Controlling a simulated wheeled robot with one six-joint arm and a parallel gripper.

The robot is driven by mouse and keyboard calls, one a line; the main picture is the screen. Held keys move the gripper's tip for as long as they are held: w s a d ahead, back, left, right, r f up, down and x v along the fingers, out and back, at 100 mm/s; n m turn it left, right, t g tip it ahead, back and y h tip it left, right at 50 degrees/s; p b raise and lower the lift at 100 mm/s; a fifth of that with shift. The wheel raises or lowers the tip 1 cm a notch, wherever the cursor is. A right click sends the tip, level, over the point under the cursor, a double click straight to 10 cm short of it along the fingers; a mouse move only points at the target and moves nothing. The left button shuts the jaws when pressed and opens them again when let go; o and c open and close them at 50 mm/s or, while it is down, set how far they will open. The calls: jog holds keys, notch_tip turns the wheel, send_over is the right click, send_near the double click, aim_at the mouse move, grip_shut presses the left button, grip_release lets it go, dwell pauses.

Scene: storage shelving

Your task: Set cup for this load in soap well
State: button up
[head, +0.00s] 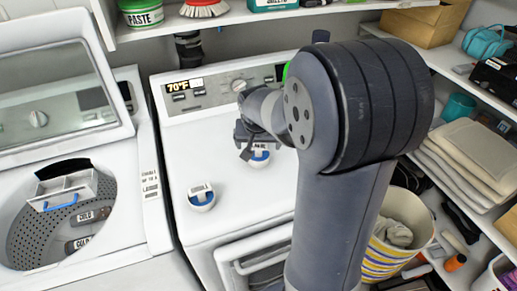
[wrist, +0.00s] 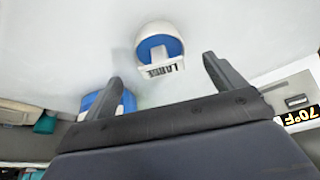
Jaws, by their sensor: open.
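Two white cups with blue insides stand on the white machine top. The front-left cup (head: 202,203) carries a small label block. My gripper (wrist: 162,70) is open and empty. A white tray with compartments and a blue edge (head: 68,188), possibly the soap well, sits in the open washer at left.
The display (head: 182,87) reads 70°F. The raised washer lid (head: 55,85) stands at left. Shelves (head: 250,14) run above and at right. A striped basket (head: 400,232) stands beyond my arm.

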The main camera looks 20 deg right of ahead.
aim_at(259, 146)
jog(key=v, duration=0.6)
jog(key=shift+r, duration=0.3)
jog(key=shift+o, duration=0.4)
jog(key=shift+s+r+b, duration=0.1)
jog(key=shift+s+b, duration=0.05)
jog(key=shift+b, duration=0.25)
jog(key=shift+g+y, duration=0.3)
jog(key=shift+g, duration=0.4)
jog(key=w+f+b, duration=0.2)
jog(key=f, duration=0.1)
jog(key=w+f+b, duration=0.1)
jog(key=f, duration=0.1)
jog(key=shift+w+d, duration=0.3)
jog(key=shift+d+p+x, duration=0.2)
jog(key=shift+p+x, duration=0.05)
jog(key=shift+x, duration=1.15)
jog(key=shift+d+p+x, duration=0.15)
jog(key=shift+p+x, duration=0.05)
jog(key=shift+x, duration=1.2)
jog(key=shift+c, duration=0.2)
jog(key=shift+r, duration=0.1)
jog(key=c, duration=1.1)
